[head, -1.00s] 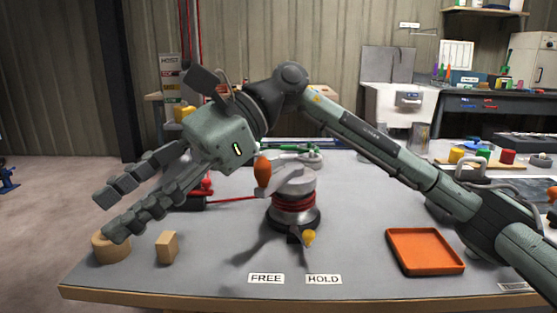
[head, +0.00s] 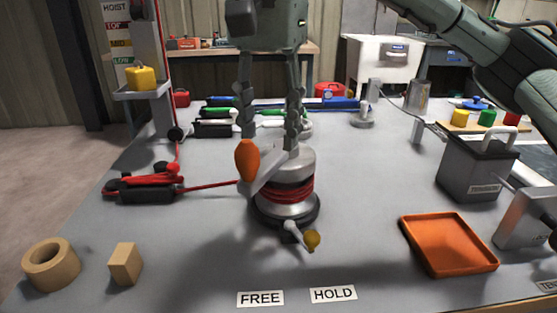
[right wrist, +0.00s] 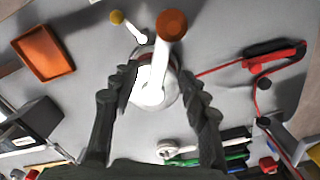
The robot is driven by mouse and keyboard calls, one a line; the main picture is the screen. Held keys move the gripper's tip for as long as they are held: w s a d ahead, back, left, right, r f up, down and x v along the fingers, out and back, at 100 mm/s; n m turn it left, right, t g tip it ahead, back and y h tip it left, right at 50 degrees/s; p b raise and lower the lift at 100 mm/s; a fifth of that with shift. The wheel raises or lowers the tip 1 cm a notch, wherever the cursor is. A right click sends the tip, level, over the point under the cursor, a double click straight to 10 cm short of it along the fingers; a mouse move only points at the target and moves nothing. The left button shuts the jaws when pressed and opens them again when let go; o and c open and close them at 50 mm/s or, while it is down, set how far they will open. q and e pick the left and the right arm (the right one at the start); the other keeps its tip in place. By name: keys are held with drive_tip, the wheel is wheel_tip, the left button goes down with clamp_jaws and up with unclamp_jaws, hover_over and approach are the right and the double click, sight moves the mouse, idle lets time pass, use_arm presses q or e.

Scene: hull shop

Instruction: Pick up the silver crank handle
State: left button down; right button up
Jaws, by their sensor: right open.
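The silver crank handle (head: 265,174) sits on top of a silver winch (head: 287,208) wound with red rope. An orange knob (head: 247,160) stands at the crank's outer end. My right gripper (head: 269,140) points down over the winch, open and empty. In the right wrist view, its fingertips (right wrist: 161,80) lie on either side of the crank arm (right wrist: 152,78), with the orange knob (right wrist: 172,24) beyond them. I cannot tell how much height is left between the fingertips and the crank. My left gripper is not in view.
A small yellow-tipped lever (head: 312,240) juts from the winch base near the FREE (head: 260,298) and HOLD (head: 333,294) labels. An orange tray (head: 449,244) and grey box (head: 476,170) are at right. A tan ring (head: 50,264) and block (head: 125,264) are at left.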

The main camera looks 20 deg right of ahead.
sight(271, 158)
wheel_tip(271, 158, down, 4)
drive_tip(key=shift+d+f, duration=0.1)
clamp_jaws()
idle(0.4)
